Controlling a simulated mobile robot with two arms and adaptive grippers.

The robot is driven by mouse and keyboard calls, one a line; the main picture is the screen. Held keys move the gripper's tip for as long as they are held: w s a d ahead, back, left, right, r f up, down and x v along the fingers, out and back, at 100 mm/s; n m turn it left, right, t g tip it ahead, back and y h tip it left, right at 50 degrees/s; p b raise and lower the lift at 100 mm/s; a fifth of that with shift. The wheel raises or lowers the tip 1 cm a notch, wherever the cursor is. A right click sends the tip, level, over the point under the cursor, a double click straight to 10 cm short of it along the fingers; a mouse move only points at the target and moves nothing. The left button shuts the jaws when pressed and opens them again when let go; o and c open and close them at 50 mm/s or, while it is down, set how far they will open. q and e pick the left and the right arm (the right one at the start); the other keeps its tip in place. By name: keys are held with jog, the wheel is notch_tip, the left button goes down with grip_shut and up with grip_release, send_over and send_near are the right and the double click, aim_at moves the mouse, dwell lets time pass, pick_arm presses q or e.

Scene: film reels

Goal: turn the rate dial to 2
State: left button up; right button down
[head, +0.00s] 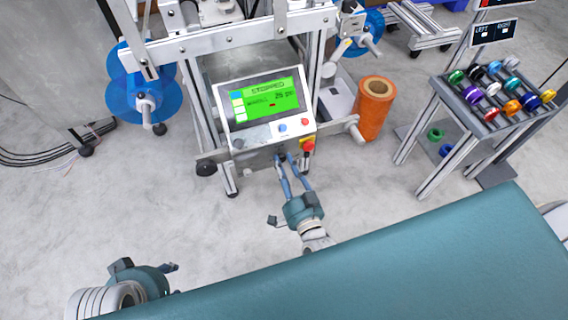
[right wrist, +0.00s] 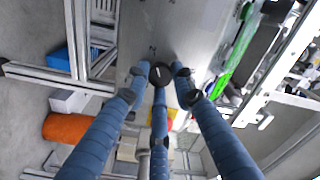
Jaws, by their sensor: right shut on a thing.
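The rate dial is a small dark round knob (right wrist: 160,73) with a white pointer line, on the grey front plate of the machine. In the right wrist view it sits between the fingertips of my right gripper (right wrist: 160,80), which is shut on it. The numbers around the dial are too small to read. In the head view my right gripper (head: 291,158) reaches the machine's lower front, and its fingers mostly hide the dial. My left gripper (head: 170,267) is at the lower left, away from the machine, partly cut off by my own body; its finger opening is unclear.
A green screen (head: 270,98) reading "STOPPED" is above the dial, with blue (head: 282,128) and red (head: 305,122) buttons below it. A red emergency button (head: 308,145) is close to the right of my fingers. An orange roll (head: 374,110) and a reel rack (head: 488,122) stand further right.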

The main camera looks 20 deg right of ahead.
jog(key=shift+a+f, duration=0.1)
jog(key=shift+a, duration=0.25)
jog(key=c, duration=1.5)
grip_release()
jog(key=shift+o, duration=0.2)
jog(key=shift+s+d, duration=0.15)
jog(key=s, duration=1.1)
jog(key=shift+s+d, duration=0.15)
jog(key=shift+s, duration=0.25)
jog(key=shift+w, duration=0.1)
